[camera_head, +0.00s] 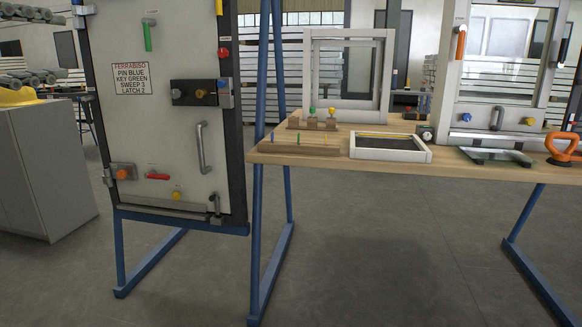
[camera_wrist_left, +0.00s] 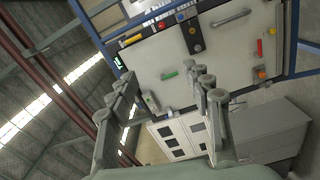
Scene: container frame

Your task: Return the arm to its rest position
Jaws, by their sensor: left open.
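My left gripper (camera_wrist_left: 166,80) shows only in the left wrist view. Its two grey fingers stand apart with nothing between them, so it is open and empty. Beyond the fingers is the pale door panel (camera_wrist_left: 182,55), tilted in that view and apart from the gripper. In the head view the same panel (camera_head: 160,125) stands upright at the left, with a printed label, a grey handle (camera_head: 203,147) and coloured knobs. Neither gripper shows in the head view, and my right gripper is in no view.
A wooden table (camera_head: 300,160) on blue legs stands right of the panel. It bears a white window frame (camera_head: 308,80), a shallow tray (camera_head: 428,155) and an orange suction handle (camera_head: 563,147). A grey cabinet (camera_head: 45,170) stands at the far left. The floor in front (camera_head: 400,260) is clear.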

